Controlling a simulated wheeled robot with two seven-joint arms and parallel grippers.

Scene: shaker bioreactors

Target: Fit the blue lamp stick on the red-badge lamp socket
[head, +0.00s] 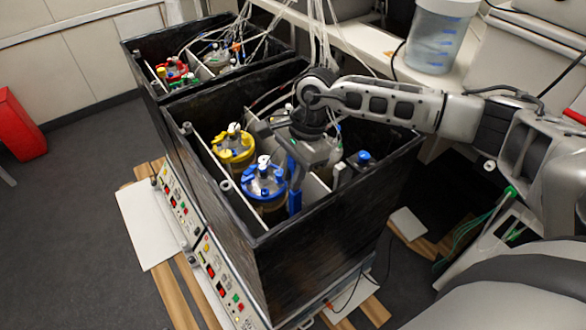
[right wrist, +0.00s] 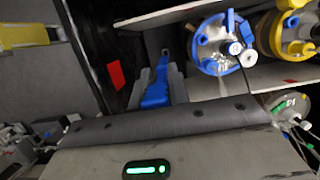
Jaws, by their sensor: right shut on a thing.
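My right gripper (head: 296,180) is inside the near black box, shut on the blue lamp stick (head: 294,201). In the right wrist view the stick (right wrist: 156,93) lies between the two grey fingers, its narrow end pointing away from the palm. It is beside the blue-lidded vessel (head: 264,181). A red badge (right wrist: 116,75) shows on a dark surface left of the stick in the right wrist view. I cannot make out the lamp socket clearly, nor any contact with the stick. My left gripper is not in view.
A yellow-lidded vessel (head: 234,146) stands beside the blue-lidded one. The walls of the near black box (head: 310,262) surround my gripper, with pale dividers inside. Hoses hang above. A second black box (head: 136,62) stands behind. A blue-topped part (head: 363,158) is at the right.

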